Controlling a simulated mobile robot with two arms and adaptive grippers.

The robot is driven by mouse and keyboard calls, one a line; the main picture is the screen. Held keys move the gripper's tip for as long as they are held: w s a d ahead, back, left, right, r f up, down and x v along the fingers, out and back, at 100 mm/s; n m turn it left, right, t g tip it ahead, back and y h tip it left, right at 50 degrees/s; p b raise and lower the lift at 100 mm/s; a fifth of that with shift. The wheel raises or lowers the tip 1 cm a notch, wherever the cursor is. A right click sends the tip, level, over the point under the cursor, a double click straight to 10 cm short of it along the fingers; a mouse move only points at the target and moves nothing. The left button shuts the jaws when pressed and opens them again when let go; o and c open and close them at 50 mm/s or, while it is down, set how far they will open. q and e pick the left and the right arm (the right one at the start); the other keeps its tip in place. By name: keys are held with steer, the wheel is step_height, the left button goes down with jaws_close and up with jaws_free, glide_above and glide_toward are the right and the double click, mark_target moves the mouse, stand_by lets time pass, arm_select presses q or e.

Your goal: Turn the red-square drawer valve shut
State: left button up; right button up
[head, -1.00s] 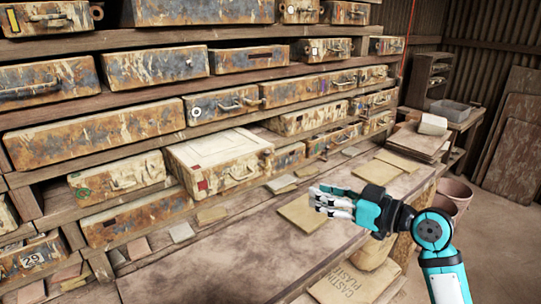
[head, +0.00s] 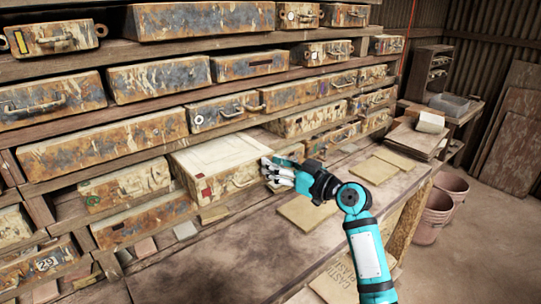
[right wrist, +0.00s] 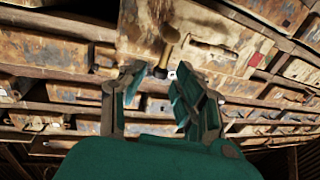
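The red-square drawer (head: 215,153) is a rusty cream box standing out from the shelf. Its red square (head: 207,194) is at the left of its front, and also shows in the right wrist view (right wrist: 257,61). My right gripper (head: 268,171) is at the right end of this front. In the right wrist view its two fingers stand apart, open and empty (right wrist: 152,92). A tan and brown knob or lever (right wrist: 165,52), likely the valve, juts from the drawer front just beyond the fingertips. Whether it is touched, I cannot tell. The head view hides it behind the gripper. My left gripper is out of view.
Rusty drawers with handles fill the shelves around, such as one with a green mark (head: 125,186). The wooden bench (head: 215,262) below is mostly clear, with flat tan tiles (head: 306,211) on it. Buckets (head: 432,218) stand on the floor at right.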

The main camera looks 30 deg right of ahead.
steer(key=shift+x, duration=0.9)
steer(key=shift+c, duration=0.3)
jaws_close()
